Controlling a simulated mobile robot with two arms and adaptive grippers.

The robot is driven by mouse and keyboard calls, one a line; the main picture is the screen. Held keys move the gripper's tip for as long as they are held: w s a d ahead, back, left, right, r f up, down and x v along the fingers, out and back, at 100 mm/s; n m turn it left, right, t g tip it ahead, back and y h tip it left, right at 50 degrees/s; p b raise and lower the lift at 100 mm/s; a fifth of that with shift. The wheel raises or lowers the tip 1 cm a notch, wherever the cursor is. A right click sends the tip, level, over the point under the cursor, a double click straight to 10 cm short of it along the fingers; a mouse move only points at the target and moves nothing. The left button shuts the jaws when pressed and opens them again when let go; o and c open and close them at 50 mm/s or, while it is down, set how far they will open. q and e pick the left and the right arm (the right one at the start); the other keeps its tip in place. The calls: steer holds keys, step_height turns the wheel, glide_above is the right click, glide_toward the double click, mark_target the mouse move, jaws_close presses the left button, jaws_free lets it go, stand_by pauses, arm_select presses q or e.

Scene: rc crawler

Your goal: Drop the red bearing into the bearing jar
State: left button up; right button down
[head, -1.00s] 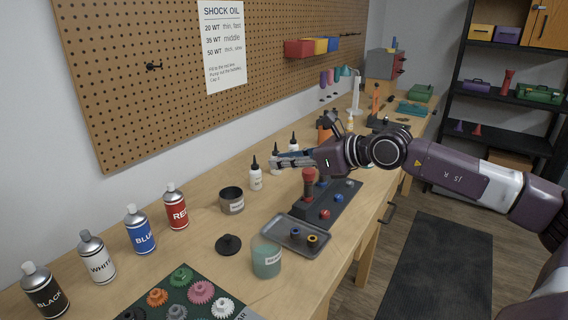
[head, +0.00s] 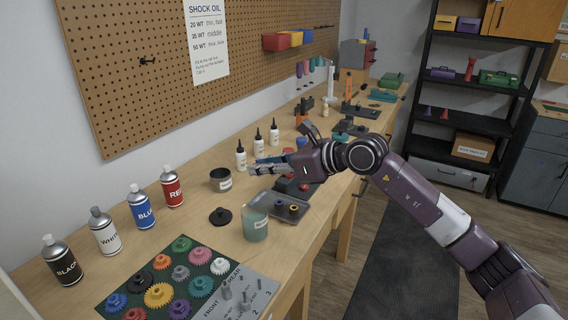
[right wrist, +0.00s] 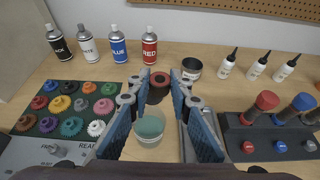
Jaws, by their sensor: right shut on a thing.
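My right gripper (head: 254,170) is shut on the red bearing, a small red ring with a dark centre (right wrist: 159,80), held between its fingertips in the right wrist view. In the head view the bearing cannot be made out. A glass jar with pale green contents (head: 255,225) stands open on the bench, its label unreadable. It also shows in the right wrist view (right wrist: 149,130), below the held bearing in the picture and partly behind the fingers. The gripper is above the bench, beyond the jar in the head view. My left gripper is not in view.
A grey tray (head: 265,196) holds a blue and an orange bearing beside the jar. A black lid (head: 220,216) and a dark labelled tin (head: 220,180) stand near. Spray cans (head: 172,187), bottles (head: 257,143), a gear mat (head: 205,252) and a shock stand (right wrist: 270,145) surround them.

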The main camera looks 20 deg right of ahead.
step_height(320, 180, down, 6)
steer(key=b, duration=0.3)
steer(key=shift+b, duration=0.4)
steer(key=c, duration=1.7)
jaws_free()
steer(key=shift+d, duration=0.1)
